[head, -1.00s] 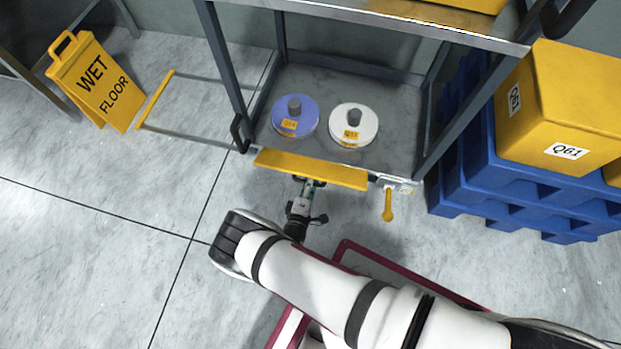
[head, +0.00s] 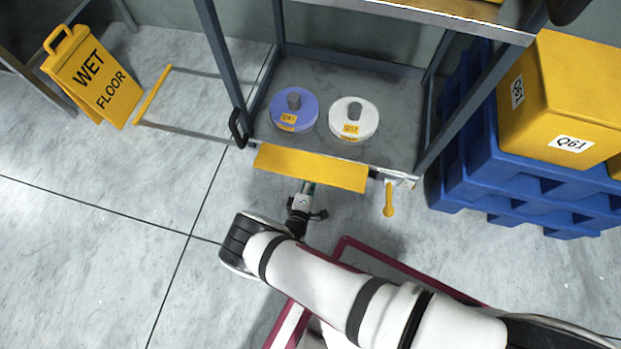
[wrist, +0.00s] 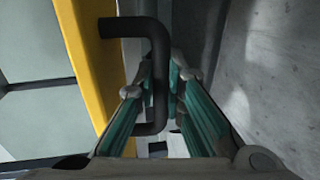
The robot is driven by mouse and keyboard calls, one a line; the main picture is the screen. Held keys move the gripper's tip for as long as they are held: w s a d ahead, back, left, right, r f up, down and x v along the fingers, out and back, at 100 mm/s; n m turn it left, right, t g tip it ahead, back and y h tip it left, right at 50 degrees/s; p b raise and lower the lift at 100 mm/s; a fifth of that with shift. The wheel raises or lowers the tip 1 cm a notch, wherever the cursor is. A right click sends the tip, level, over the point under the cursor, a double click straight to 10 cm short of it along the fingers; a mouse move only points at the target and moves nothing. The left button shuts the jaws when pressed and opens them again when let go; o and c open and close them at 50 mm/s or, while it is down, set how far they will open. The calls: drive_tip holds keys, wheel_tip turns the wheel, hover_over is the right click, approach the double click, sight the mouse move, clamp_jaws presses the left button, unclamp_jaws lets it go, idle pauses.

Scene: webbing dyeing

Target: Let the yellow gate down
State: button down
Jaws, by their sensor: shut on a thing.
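The yellow gate (head: 310,168) is a long flat panel along the front edge of the cart's lower shelf. Its broad face shows in the head view, tilted outward. In the wrist view the gate (wrist: 98,60) runs down the left, with a dark bent handle (wrist: 158,75) on it. My gripper (wrist: 163,95) is shut on this handle, with a teal-lined finger on each side. In the head view my gripper is at the gate's front, and its fingertips are hidden under the panel. A yellow latch lever (head: 389,200) hangs down at the gate's right end.
A blue reel (head: 295,108) and a white reel (head: 353,118) stand on the cart's lower shelf (head: 390,95). Blue pallets with a yellow bin (head: 565,100) stand at the right. A wet floor sign (head: 93,80) stands at the left. The floor left of my arm is clear.

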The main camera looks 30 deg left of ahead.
sight(311, 174)
drive_tip(key=c, duration=1.7)
unclamp_jaws()
drive_tip(key=shift+o, duration=0.2)
drive_tip(key=shift+r, duration=0.4)
wheel_tip(311, 174, up, 9)
drive_tip(key=shift+r, duration=0.1)
drive_tip(key=shift+d, duration=0.1)
